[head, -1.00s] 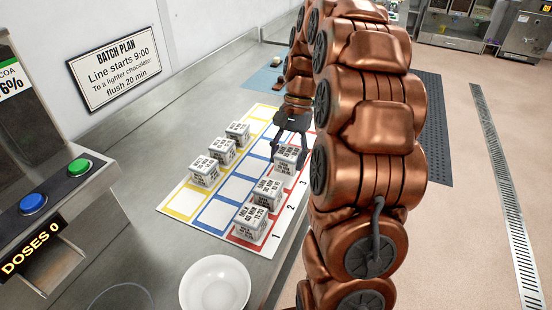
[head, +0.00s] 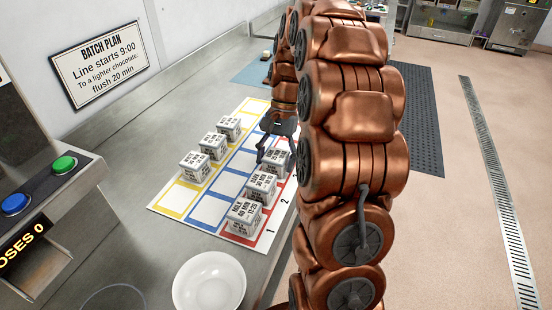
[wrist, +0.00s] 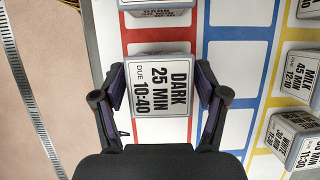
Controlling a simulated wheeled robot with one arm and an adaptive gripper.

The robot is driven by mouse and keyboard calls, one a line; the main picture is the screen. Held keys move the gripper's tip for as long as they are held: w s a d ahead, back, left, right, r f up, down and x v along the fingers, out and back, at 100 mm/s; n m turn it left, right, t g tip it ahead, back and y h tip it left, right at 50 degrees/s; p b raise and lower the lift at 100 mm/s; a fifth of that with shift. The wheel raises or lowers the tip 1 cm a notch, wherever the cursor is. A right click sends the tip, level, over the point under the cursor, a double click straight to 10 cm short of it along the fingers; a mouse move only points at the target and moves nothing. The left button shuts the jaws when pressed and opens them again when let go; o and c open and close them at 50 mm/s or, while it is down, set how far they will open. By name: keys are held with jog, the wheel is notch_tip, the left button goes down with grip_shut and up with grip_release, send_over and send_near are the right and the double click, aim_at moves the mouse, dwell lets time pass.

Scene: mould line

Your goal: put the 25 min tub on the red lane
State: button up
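The 25 min tub (wrist: 160,85) is a small light block labelled DARK 25 MIN, DUE 10:40. In the wrist view it sits squarely within the red lane (wrist: 147,48), beside the number 4. My gripper (wrist: 161,90) has one finger on each side of it, and the pads look closed against its sides. Whether its base rests fully on the mat is hidden. In the head view my gripper (head: 276,148) is just beyond the third red-lane tub (head: 277,163); the 25 min tub is mostly hidden there.
Two nearer tubs (head: 243,216) (head: 262,187) stand in the red lane. Several tubs (head: 194,167) stand in the yellow lane. The blue lane (head: 207,209) looks empty where visible. A white bowl (head: 209,284) stands in front of the mat.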

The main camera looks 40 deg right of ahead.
aim_at(277, 154)
jog(key=shift+o, duration=0.7)
jog(key=shift+r, duration=0.1)
jog(key=shift+b+v, duration=0.55)
jog(key=shift+v, duration=2.95)
jog(key=shift+p+v, duration=1.85)
jog(key=shift+v, duration=0.75)
